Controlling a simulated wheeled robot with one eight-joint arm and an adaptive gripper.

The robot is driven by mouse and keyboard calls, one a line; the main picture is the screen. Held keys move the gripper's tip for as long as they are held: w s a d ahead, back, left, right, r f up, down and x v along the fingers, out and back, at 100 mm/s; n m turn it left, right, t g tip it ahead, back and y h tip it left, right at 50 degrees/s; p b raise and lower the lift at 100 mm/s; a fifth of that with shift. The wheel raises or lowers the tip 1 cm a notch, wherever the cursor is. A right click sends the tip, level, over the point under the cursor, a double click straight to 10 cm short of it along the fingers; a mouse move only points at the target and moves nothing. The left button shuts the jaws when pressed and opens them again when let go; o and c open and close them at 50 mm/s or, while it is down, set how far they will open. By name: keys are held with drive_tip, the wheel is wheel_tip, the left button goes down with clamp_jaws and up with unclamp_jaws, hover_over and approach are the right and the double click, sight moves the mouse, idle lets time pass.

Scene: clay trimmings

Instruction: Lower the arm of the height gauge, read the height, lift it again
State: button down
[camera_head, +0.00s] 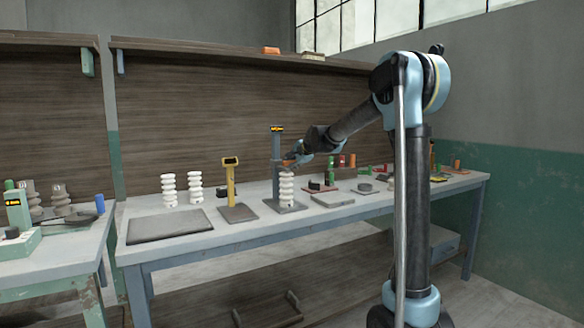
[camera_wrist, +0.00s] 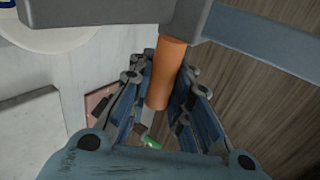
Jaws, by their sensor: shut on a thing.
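The height gauge has a blue-grey column (camera_head: 276,152), a small lit display (camera_head: 277,128) on top and a dark base plate (camera_head: 291,208). A white ribbed piece (camera_head: 287,190) stands upright on the base. My gripper (camera_head: 294,158) is beside the column, at the gauge arm's orange handle (camera_wrist: 170,72). In the wrist view my blue fingers are shut on this handle from both sides. The grey gauge arm (camera_wrist: 110,11) crosses the top of that view, above part of a white disc (camera_wrist: 62,38). I cannot tell whether the arm touches the white piece, and the display's figures are too small to read.
A yellow gauge (camera_head: 230,178) stands to the left on the bench, near two white ribbed pieces (camera_head: 168,188) (camera_head: 195,187) and a dark mat (camera_head: 168,227). A grey plate (camera_head: 332,200) and several small parts lie to the right.

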drive_tip(key=shift+f, duration=0.4)
idle(3.1)
drive_tip(key=shift+r, duration=4.5)
drive_tip(key=c, duration=0.6)
unclamp_jaws()
drive_tip(key=v, duration=0.8)
